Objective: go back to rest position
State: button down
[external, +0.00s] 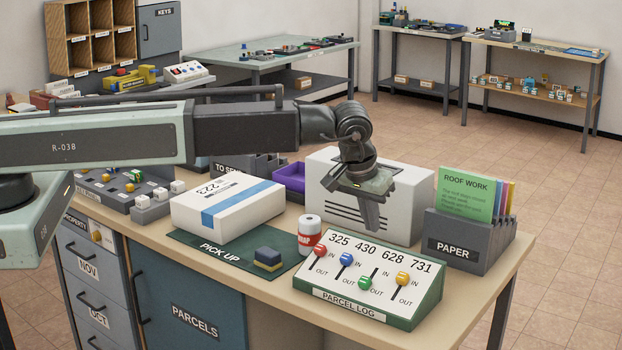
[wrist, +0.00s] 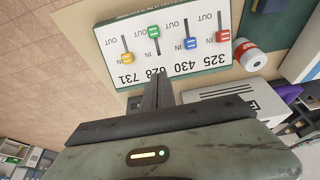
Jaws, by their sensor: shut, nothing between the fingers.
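My gripper (external: 371,215) is shut and empty, pointing down in front of the white slotted box (external: 405,205) on the desk. In the external view it is above and behind the parcel log panel (external: 368,288), apart from it. The wrist view shows my gripper (wrist: 158,76) shut, with the parcel log panel (wrist: 190,62) ahead of its tips. The panel has red, blue, green and yellow slider knobs; the green one sits lower than the others in the external view. My arm reaches in from the left, stretched out over the desk.
A white parcel (external: 228,206) with a blue band lies on the green pick-up mat (external: 188,238), with a dark blue block (external: 269,257) near it. A red and white can (external: 309,233) stands beside the panel. The paper rack (external: 470,246) stands at right. A purple tray (external: 290,176) sits behind.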

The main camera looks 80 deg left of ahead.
jog(key=shift+f, duration=0.1)
dwell(0.3)
jog(key=s+d+f+m+g+h+b, duration=0.1)
jog(key=s+f+m+b, duration=0.1)
jog(key=s, duration=0.5)
jog(key=s+d+f+m+g+h+b, duration=0.1)
jog(key=s+d+f+m+b, duration=0.1)
jog(key=s, duration=0.5)
jog(key=s+d+f+m+g+h+b, duration=0.1)
jog(key=s+d+f+m+b, duration=0.1)
jog(key=s+m, duration=0.3)
jog(key=shift+s+d+f, duration=0.15)
jog(key=shift+s+f, duration=0.65)
jog(key=shift+s, duration=0.4)
dwell(0.8)
